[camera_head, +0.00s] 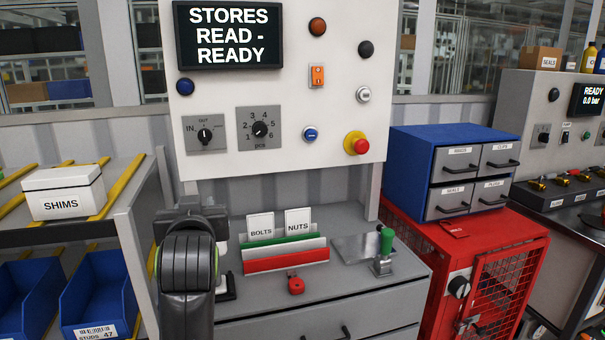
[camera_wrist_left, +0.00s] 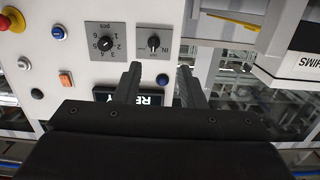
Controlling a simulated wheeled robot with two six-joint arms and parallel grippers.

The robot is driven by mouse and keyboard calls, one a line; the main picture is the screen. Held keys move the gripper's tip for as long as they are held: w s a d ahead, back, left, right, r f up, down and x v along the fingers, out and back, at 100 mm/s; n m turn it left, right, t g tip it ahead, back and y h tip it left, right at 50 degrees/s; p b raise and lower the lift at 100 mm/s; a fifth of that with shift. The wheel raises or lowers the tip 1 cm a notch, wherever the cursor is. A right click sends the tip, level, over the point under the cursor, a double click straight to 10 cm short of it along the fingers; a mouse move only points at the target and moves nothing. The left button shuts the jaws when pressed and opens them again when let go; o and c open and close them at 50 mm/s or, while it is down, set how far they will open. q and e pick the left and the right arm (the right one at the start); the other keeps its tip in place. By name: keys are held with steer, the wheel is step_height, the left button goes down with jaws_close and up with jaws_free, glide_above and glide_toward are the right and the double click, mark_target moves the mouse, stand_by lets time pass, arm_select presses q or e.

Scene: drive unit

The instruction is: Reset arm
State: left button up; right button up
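My left arm (camera_head: 188,265) rises from the bottom of the head view, in front of the left end of the grey bench. Its gripper is largely hidden there behind the dark wrist. In the left wrist view, my left gripper (camera_wrist_left: 160,80) shows two dark fingers spread apart with nothing between them. It faces the control panel (camera_wrist_left: 90,20), which appears upside down, with the IN/OUT switch (camera_wrist_left: 153,42) and the pcs dial (camera_wrist_left: 106,43) beyond the fingers. My right gripper is in neither view.
The panel (camera_head: 345,90) has a screen (camera_head: 228,35) reading "STORES READ - READY" and a red-yellow button (camera_head: 356,143). The bench holds BOLTS (camera_head: 261,226) and NUTS (camera_head: 298,220) cards and a green-handled tool (camera_head: 385,250). A SHIMS box (camera_head: 63,192) stands left; blue drawers (camera_head: 425,160) stand right.

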arm_select(q)
steer(key=s+a+f+g, duration=0.2)
steer(key=s+a+f, duration=0.15)
steer(key=f, duration=0.45)
steer(key=s+a+f+m+g+h, duration=0.15)
steer(key=s+f, duration=0.25)
steer(key=f, duration=0.5)
steer(key=s+a+f+g+y, duration=0.1)
steer(key=s+a+f+g, duration=0.2)
steer(key=f, duration=0.5)
steer(key=s+a+f+g+h, duration=0.15)
steer(key=s+f, duration=0.35)
steer(key=s, duration=0.5)
steer(key=s+f+g, duration=0.3)
steer(key=s+f, duration=0.2)
steer(key=s, duration=0.4)
steer(key=s+a+f+g+h, duration=0.1)
steer(key=s+f+g, duration=0.1)
steer(key=s+f, duration=0.6)
step_height(320, 180, down, 22)
steer(key=s+a+g, duration=0.1)
steer(key=s+a, duration=0.1)
steer(key=s+d+f+g, duration=0.1)
steer(key=s+f, duration=1.3)
steer(key=f, duration=0.2)
steer(key=shift+s+d+m+h, duration=0.2)
steer(key=shift+d+m+h, duration=0.1)
steer(key=shift+m, duration=0.15)
steer(key=shift+o, duration=0.2)
